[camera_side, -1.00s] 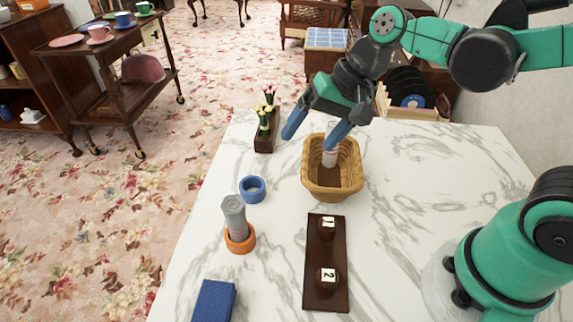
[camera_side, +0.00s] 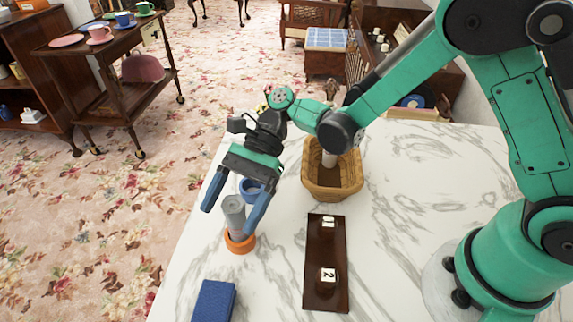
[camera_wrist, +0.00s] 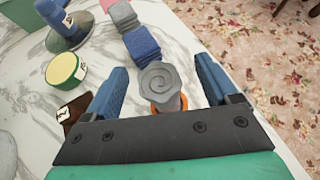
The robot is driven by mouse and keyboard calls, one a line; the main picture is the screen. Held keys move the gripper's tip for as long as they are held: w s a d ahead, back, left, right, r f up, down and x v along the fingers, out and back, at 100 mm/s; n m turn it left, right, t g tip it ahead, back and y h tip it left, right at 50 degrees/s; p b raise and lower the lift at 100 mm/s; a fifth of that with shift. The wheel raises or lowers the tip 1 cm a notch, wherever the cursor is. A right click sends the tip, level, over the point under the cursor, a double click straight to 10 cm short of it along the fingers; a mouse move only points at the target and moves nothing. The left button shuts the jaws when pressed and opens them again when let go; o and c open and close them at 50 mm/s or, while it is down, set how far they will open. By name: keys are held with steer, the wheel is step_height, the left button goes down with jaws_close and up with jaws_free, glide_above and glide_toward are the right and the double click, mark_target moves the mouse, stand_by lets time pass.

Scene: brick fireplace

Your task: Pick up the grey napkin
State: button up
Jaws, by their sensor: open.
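The grey napkin (camera_side: 234,210) is rolled up and stands upright in an orange ring (camera_side: 240,243) on the marble table. Its spiral top (camera_wrist: 160,80) shows in the wrist view, with a little of the ring at its base. My gripper (camera_side: 229,218) is open, pointing down over the napkin. In the wrist view its blue fingers (camera_wrist: 160,66) lie on either side of the roll, with gaps on both sides. In the side view one finger passes in front of the napkin's right edge. The fingers do not appear to touch it.
A wicker basket (camera_side: 333,184) and a dark wooden board with numbered pieces (camera_side: 313,262) are to the right. A folded blue cloth (camera_side: 213,301) lies in front. The table's left edge is close.

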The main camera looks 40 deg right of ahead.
steer(key=shift+x, duration=0.9)
jaws_close()
steer(key=shift+r, duration=0.15)
